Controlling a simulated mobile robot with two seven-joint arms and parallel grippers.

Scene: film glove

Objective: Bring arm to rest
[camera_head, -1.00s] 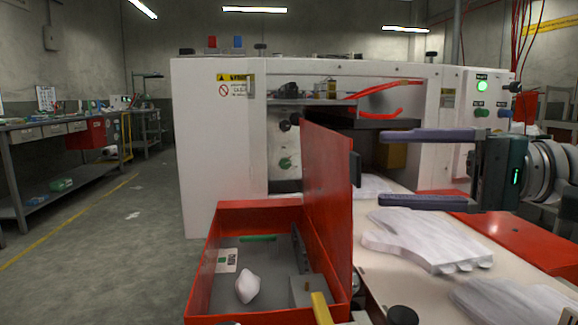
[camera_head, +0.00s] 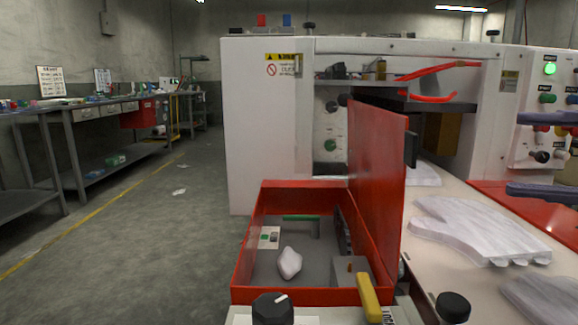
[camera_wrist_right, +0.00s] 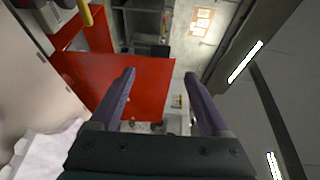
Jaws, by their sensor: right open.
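My right gripper (camera_head: 540,153) shows at the right edge of the head view, with only its two purple fingers in the picture, one above the other and wide apart. In the right wrist view my right gripper (camera_wrist_right: 158,95) is open, with nothing between its fingers. It is to the right of the raised red lid (camera_head: 378,175) and apart from it in the head view; the lid also shows beyond the fingers in the wrist view (camera_wrist_right: 150,88). My left gripper does not show.
An open red box (camera_head: 262,240) holds a white lump (camera_head: 289,262). White gloves (camera_head: 475,230) lie on the pale conveyor surface beside the lid. A white machine (camera_head: 268,140) stands behind. Workbenches (camera_head: 60,112) line the left, with open floor between.

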